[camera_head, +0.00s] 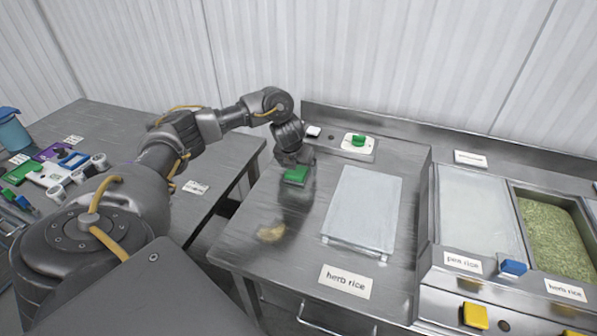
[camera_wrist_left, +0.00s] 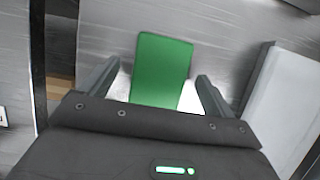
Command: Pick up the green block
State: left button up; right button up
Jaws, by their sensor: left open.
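The green block (camera_head: 296,175) lies on the steel table, left of a pale tray, in the head view. In the left wrist view the green block (camera_wrist_left: 161,70) shows between the two fingers. My left gripper (camera_head: 293,165) is right above and behind the block, pointing down. In the left wrist view my left gripper (camera_wrist_left: 155,85) is open, with one finger on each side of the block and a gap showing beside each. I cannot tell how far down the fingers reach beside the block. My right gripper is not in view.
The pale tray (camera_head: 362,207) stands right of the block, near my gripper. A "herb rice" label (camera_head: 345,281) lies at the table's front. A white box with a green knob (camera_head: 357,143) stands behind. A bin of green rice (camera_head: 551,229) is far right.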

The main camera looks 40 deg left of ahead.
pick_arm(q)
jog(key=shift+f, duration=0.2)
dwell(0.5)
jog(key=c, duration=1.1)
